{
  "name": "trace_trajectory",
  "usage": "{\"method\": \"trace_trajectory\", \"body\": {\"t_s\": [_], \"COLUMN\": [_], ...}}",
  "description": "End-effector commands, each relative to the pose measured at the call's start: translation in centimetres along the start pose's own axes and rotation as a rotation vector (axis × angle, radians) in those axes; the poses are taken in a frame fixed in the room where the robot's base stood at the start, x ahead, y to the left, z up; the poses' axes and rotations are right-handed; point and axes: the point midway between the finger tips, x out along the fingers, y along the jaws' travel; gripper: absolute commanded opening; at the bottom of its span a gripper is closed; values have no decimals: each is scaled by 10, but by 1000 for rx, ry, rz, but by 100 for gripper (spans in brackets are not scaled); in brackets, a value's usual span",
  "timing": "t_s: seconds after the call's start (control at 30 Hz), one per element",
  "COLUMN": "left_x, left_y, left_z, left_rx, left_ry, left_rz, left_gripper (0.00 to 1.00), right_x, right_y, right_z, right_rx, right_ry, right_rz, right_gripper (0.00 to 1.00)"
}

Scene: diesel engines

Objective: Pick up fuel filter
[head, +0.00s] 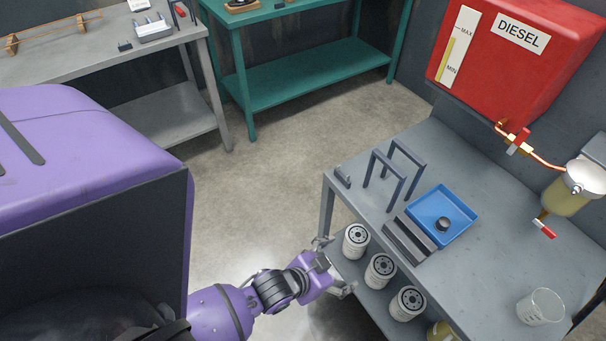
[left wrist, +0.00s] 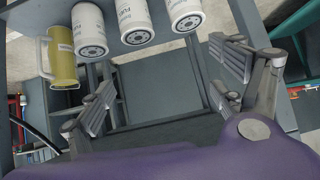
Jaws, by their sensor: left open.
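Three white fuel filters with dark round ends stand in a row on the lower shelf of the grey bench: a far one (head: 355,241), a middle one (head: 380,270) and a near one (head: 407,303). The left wrist view shows them along its top edge, at left (left wrist: 89,30), middle (left wrist: 134,21) and right (left wrist: 185,14), with printed labels. My left gripper (head: 338,266) is beside the shelf edge, close to the far filter. In the left wrist view its fingers (left wrist: 166,88) are spread wide with nothing between them. My right gripper is not in view.
The bench top (head: 485,270) is above the filters. It holds a blue tray (head: 462,205), a grey metal stand (head: 400,185) and a clear beaker (head: 540,307). A yellow jug (left wrist: 62,57) is beside the filters. A red diesel tank (head: 520,50) hangs behind. The floor (head: 265,190) is open.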

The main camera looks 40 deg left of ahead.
Motion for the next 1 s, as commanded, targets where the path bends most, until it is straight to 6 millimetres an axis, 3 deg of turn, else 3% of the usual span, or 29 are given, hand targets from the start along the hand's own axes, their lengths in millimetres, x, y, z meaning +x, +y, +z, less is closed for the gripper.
{"method": "trace_trajectory", "body": {"t_s": [0.03, 0.1, 0.23, 0.4, 0.47, 0.53, 0.6, 0.77, 1.0], "left_x": [27, 56, 103, 142, 151, 153, 148, 147, 182], "left_y": [2, 0, -10, -37, -50, -64, -66, -70, -72], "left_z": [3, -6, -23, -36, -35, -18, -2, 5, 18], "left_rx": [33, 63, 94, 78, 51, -12, -84, -169, -179], "left_ry": [-9, -18, -53, -128, -167, -240, -294, -324, -326], "left_rz": [30, 58, 80, 48, 22, -20, -47, -79, -81], "left_gripper": [87, 87, 87, 87, 87, 87, 87, 87, 87], "right_x": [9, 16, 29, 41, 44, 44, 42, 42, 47], "right_y": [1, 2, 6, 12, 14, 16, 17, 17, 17], "right_z": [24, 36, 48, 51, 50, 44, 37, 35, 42], "right_rx": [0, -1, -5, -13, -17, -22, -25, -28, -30], "right_ry": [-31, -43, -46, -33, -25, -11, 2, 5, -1], "right_rz": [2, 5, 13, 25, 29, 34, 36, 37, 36], "right_gripper": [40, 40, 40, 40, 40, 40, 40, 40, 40]}}
